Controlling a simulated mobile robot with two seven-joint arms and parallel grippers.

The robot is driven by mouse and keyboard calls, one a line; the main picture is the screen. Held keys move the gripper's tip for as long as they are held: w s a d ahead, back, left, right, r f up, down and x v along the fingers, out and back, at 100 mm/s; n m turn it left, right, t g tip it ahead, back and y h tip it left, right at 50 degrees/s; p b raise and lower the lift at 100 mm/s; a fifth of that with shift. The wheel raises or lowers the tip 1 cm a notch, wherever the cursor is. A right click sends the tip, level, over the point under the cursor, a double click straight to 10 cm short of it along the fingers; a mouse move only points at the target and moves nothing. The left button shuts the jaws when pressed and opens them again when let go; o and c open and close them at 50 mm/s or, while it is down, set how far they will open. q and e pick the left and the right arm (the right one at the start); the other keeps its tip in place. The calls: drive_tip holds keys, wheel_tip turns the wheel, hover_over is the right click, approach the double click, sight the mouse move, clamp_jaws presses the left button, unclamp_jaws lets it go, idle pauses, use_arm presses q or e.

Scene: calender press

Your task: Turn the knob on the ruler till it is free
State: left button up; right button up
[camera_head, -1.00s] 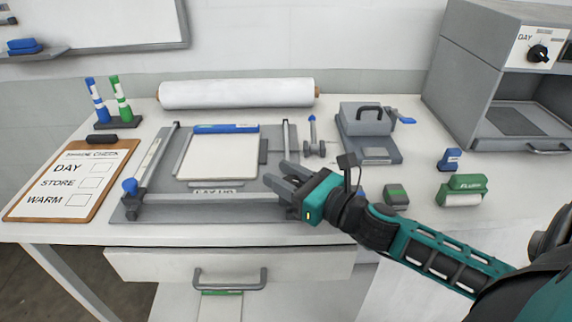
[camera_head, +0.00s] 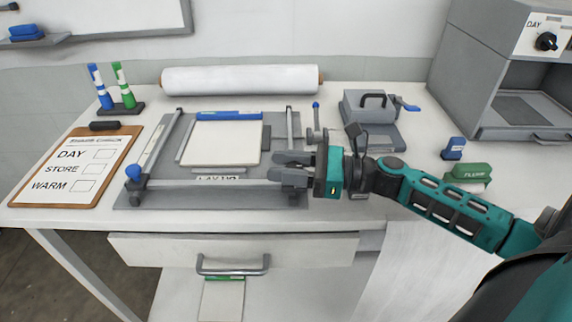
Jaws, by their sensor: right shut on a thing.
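The grey ruler bar (camera_head: 212,183) lies across the front of the grey board (camera_head: 220,200). A blue knob (camera_head: 134,172) stands at its left end. My right gripper (camera_head: 279,167) is at the right end of the bar, its fingers pointing left. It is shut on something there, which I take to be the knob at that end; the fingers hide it. A white sheet (camera_head: 220,145) with a blue strip along its back edge lies on the board behind the bar. My left gripper is not in view.
A white roll (camera_head: 240,80) lies behind the board. A clipboard (camera_head: 75,165) and a marker stand (camera_head: 120,108) are at left. A grey press-like block (camera_head: 368,105), a blue stamp (camera_head: 454,148) and a green roller (camera_head: 466,173) are at right, near my forearm. A cabinet (camera_head: 520,65) stands far right.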

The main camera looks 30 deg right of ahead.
drive_tip(key=shift+a, duration=0.1)
drive_tip(key=o, duration=1)
drive_tip(key=shift+r, duration=0.15)
wheel_tip(320, 180, up, 20)
drive_tip(key=shift+f, duration=0.1)
